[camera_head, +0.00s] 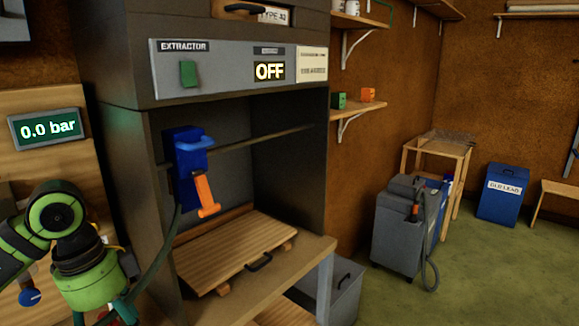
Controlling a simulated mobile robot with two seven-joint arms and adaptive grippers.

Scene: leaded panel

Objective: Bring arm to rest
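A green and black jointed arm (62,235), my left one, comes in at the lower left in the head view. It bends at a round joint and its lower part leaves the frame at the bottom. My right arm and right gripper are not in view.
A grey extractor cabinet (225,50) stands close by, its display (270,71) reading OFF. A blue tool with an orange handle (207,197) hangs on a rail inside, above a slatted wooden board (235,248).

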